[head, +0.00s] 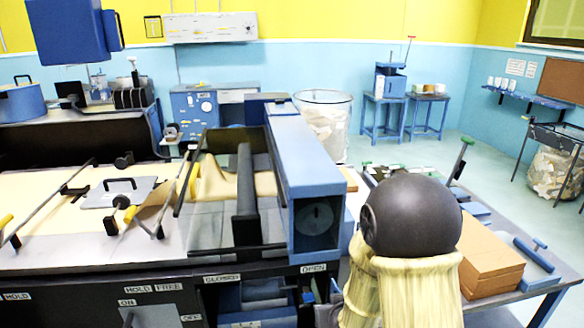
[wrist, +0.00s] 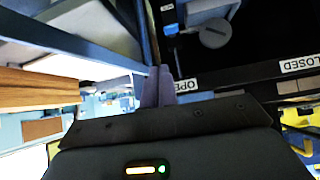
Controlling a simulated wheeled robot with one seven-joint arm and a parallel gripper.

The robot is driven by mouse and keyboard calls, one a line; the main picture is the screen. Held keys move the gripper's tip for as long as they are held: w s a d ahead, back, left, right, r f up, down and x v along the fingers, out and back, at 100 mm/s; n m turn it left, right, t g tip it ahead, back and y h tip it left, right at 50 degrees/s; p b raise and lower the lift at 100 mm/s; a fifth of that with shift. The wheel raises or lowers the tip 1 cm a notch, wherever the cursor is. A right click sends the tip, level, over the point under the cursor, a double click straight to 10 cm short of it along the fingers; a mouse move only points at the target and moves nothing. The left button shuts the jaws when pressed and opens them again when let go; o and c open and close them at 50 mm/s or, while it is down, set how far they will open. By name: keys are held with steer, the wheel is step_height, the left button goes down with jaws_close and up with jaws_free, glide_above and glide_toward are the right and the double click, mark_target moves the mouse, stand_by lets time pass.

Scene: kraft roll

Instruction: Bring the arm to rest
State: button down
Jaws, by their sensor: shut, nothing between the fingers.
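My arm shows in the head view as a dark round joint (head: 412,215) with cream sleeves below it, in front of the right-hand table. My gripper (wrist: 158,80) shows in the wrist view, its two fingers together with nothing between them. It is beside the machine's dark front (wrist: 245,70) with the OPEN and CLOSED labels. Whether the fingers touch anything there I cannot tell. In the head view the gripper is hidden behind or below my arm.
The long machine (head: 110,255) with its blue end housing (head: 305,165) stands at left. The table at right (head: 555,283) holds brown boards (head: 490,265) and blue tools. A wire bin (head: 325,120) stands behind.

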steer(key=s+d+r+g+p, duration=0.2)
steer(key=s+r+g, duration=0.1)
steer(key=s+r, duration=0.2)
steer(key=s+d+r+m+g+h+p, duration=0.1)
steer(key=s+d+r+g+p, duration=0.1)
steer(key=s+r, duration=0.4)
steer(key=s+d+g, duration=0.1)
steer(key=s+g, duration=0.1)
steer(key=s, duration=0.2)
steer(key=shift+s+r+p, duration=0.25)
steer(key=shift+p, duration=0.05)
steer(key=shift+w+d, duration=0.1)
